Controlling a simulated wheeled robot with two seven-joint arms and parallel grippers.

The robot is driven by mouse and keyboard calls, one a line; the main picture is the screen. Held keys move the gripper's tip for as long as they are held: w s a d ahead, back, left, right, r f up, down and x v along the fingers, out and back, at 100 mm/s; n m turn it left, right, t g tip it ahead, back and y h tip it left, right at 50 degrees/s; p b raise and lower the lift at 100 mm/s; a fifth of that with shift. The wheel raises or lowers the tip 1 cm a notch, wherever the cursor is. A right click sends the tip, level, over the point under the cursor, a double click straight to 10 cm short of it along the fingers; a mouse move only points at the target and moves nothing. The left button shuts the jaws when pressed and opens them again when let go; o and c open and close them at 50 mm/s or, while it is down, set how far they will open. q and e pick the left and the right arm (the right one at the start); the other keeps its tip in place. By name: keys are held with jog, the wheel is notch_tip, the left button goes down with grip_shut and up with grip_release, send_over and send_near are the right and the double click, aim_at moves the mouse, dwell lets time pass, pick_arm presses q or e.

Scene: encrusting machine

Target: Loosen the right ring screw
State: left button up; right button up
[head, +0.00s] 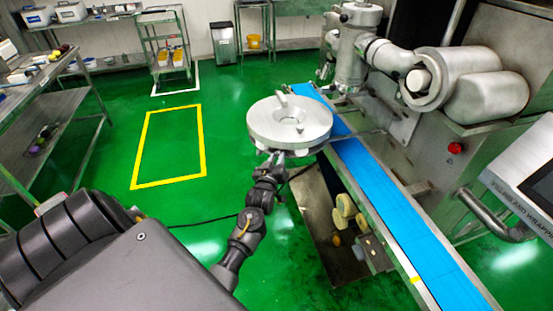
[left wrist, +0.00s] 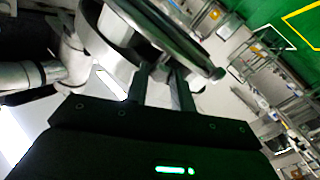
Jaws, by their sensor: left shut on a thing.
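A thick round metal ring (head: 262,122) with a central hole and a short upright peg is held in the air, left of the blue conveyor belt. My left gripper (head: 279,155) is shut on its near underside. In the left wrist view, the two fingers (left wrist: 164,80) reach up to the metal ring (left wrist: 101,40), which shows edge-on and tilted. The encrusting machine's metal head (head: 352,62) stands behind and to the right, above the belt. I cannot make out which part of it is the right ring screw. My right gripper is in neither view.
The blue conveyor belt (head: 385,190) runs from behind the ring to the lower right. Rollers (head: 344,206) sit below it. A red button (head: 455,148) is on the machine. A metal rack (head: 38,115) stands left. The green floor around the yellow rectangle (head: 147,150) is clear.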

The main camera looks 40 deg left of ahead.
pick_arm(q)
jog(key=n, duration=0.4)
jog(key=shift+r+n, duration=0.1)
jog(key=shift+n, duration=0.3)
jog(key=n+p, duration=0.1)
jog(key=n, duration=0.3)
jog(key=shift+n, duration=0.3)
jog(key=n+p, duration=0.1)
jog(key=n, duration=0.3)
jog(key=shift+n+p, duration=0.4)
jog(key=shift+n, duration=1.7)
jog(key=o, duration=1)
